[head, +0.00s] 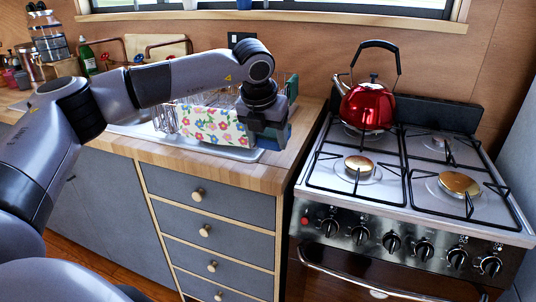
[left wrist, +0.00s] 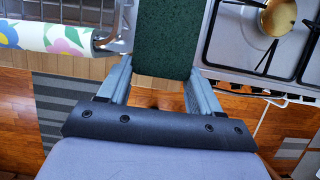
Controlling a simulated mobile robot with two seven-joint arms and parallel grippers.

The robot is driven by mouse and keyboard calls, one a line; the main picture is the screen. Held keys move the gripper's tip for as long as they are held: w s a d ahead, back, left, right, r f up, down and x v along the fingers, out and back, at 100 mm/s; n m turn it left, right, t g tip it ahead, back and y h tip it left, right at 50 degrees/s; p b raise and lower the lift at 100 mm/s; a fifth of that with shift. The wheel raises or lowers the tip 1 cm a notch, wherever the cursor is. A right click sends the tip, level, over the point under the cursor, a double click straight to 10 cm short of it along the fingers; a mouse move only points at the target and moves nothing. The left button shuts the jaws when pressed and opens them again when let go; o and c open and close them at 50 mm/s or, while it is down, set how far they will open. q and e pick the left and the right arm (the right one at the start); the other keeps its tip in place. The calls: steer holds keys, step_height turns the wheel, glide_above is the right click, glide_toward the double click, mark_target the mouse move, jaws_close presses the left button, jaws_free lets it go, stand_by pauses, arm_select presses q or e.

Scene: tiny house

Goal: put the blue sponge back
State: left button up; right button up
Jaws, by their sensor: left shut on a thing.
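My left gripper (head: 268,130) is above the counter's right end, beside the stove. It is shut on the sponge, which shows as a dark green scouring face (left wrist: 168,38) between the two fingers (left wrist: 162,78) in the left wrist view. Little of the sponge shows in the head view, where the gripper covers it. I cannot make out its blue side clearly. The dish rack (head: 168,118) stands left of the gripper, on a metal drainer (head: 240,154), with a flowered cloth (head: 215,124) along its front. My right gripper is not in view.
The stove (head: 330,165) is just right of the counter (head: 180,160), with a red kettle (head: 368,106) on its back left burner. A green bottle (head: 88,60) and jars stand at the far left. Drawers (head: 210,215) are below the counter.

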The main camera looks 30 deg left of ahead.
arm_select(q)
steer(key=shift+w+a+f, duration=0.2)
steer(key=shift+w+f, duration=0.1)
steer(key=shift+f, duration=0.35)
steer(key=shift+s+f, duration=0.1)
steer(key=shift+d+f, duration=0.1)
steer(key=shift+f, duration=1.8)
steer(key=shift+f, duration=0.2)
steer(key=o, duration=0.9)
steer(key=shift+o, duration=0.2)
steer(key=shift+r, duration=0.1)
